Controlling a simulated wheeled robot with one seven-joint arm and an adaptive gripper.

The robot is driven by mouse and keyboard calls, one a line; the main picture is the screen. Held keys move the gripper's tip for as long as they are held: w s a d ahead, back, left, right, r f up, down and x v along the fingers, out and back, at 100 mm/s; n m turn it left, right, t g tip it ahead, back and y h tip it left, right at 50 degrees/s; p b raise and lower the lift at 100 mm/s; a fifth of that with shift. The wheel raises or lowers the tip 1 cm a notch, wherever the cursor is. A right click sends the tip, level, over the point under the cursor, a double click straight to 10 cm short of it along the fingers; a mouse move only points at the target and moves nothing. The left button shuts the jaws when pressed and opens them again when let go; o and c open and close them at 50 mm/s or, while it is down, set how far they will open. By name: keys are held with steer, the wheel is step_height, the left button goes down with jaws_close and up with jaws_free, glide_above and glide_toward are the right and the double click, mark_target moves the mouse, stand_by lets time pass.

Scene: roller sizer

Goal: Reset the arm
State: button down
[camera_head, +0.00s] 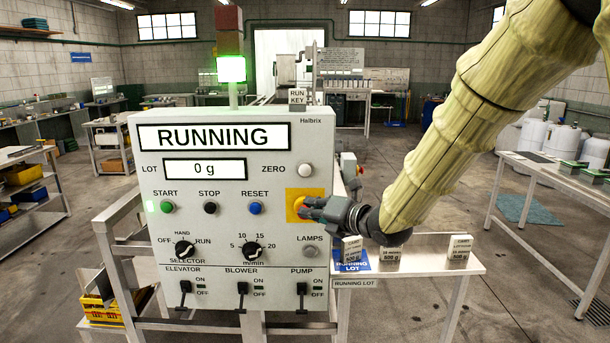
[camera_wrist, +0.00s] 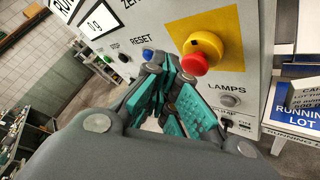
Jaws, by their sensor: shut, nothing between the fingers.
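My arm (camera_head: 455,130) reaches in from the upper right, wrapped in a pale yellow sleeve. My gripper (camera_head: 305,205) is in front of the right side of the control panel (camera_head: 225,240), over the yellow plate of the red stop button. In the wrist view my gripper (camera_wrist: 165,90) has its teal-padded fingers together and empty. The red button (camera_wrist: 194,64) on its yellow collar stands just beyond the fingertips; I cannot tell whether they touch. The panel's display (camera_head: 215,137) reads RUNNING and the lot display (camera_head: 205,169) reads 0 g.
A white bench (camera_head: 440,268) right of the panel holds several small labelled blocks and a blue RUNNING LOT card (camera_head: 351,266). Another table (camera_head: 560,180) stands at the right. Yellow crates (camera_head: 104,310) are at lower left. Open floor lies between the bench and right table.

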steer(key=s+d+f+m+g+h, duration=0.15)
steer(key=s+d+f+m, duration=0.45)
steer(key=f, duration=0.7)
steer(key=s+d+f+m+g+h, duration=0.1)
steer(key=s+f+m+h, duration=0.35)
steer(key=f, duration=0.85)
steer(key=s+d+f+m+g+h, duration=0.15)
steer(key=s+d+f+m, duration=0.35)
steer(key=f+m, duration=0.7)
steer(key=s+d+f+m+g+h, duration=0.1)
steer(key=s+d+f+m+g, duration=0.1)
steer(key=s+f, duration=0.4)
steer(key=s+d+f+m+g+h, duration=0.1)
steer(key=s+d+f+m+g, duration=0.2)
steer(key=s, duration=1.3)
steer(key=s+d+f+m+g+h, duration=0.1)
steer(key=s+d+f+m, duration=0.3)
steer(key=s+f+m, duration=0.4)
steer(key=s+f+g, duration=0.1)
steer(key=s+f, duration=0.1)
steer(key=s, duration=0.1)
steer(key=shift+s+d+g, duration=0.15)
steer(key=shift+s+g, duration=0.15)
steer(key=shift+s, duration=0.1)
steer(key=shift+w, duration=0.15)
